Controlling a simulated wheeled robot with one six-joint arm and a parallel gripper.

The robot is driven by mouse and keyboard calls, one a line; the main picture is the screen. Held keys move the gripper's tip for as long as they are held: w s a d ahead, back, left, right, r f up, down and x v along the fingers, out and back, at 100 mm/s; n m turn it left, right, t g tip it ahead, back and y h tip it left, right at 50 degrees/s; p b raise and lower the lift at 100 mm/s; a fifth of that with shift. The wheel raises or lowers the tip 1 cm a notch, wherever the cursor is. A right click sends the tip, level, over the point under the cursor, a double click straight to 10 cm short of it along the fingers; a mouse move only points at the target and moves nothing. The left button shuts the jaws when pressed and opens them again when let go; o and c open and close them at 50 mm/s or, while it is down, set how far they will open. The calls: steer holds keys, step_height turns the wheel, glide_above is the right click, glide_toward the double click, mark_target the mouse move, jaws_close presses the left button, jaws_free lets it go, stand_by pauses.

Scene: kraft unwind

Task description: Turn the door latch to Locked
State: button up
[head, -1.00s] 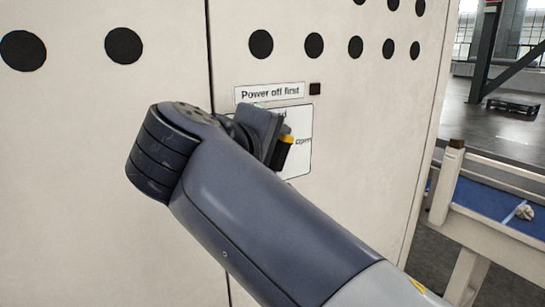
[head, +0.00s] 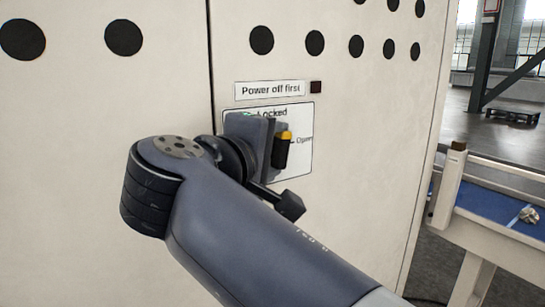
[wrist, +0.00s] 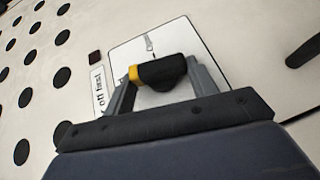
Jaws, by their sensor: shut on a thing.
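The door latch (head: 282,153) is a black handle with a yellow end, on a white plate (head: 304,163) marked "Locked" at the top and "Open" at the right. In the head view its yellow end points up, towards the "Locked" side. My gripper (head: 263,148) is at the plate, seen from behind, and hides its left part. In the wrist view my gripper (wrist: 162,86) has a grey finger at either end of the latch handle (wrist: 163,72) and is shut on it. The yellow end is by the left finger.
A "Power off first" label (head: 269,90) and a small dark square (head: 316,87) sit above the plate. A blue-topped bench (head: 490,208) stands at the right.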

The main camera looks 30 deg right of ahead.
steer(key=shift+f+n+t+h+b, duration=0.3)
steer(key=shift+f+n+h+b, duration=0.15)
steer(key=shift+b, duration=0.4)
steer(key=shift+h, duration=0.25)
steer(key=shift+r, duration=0.1)
steer(key=o, duration=1.5)
steer(key=shift+r, duration=0.15)
steer(key=shift+s, duration=0.1)
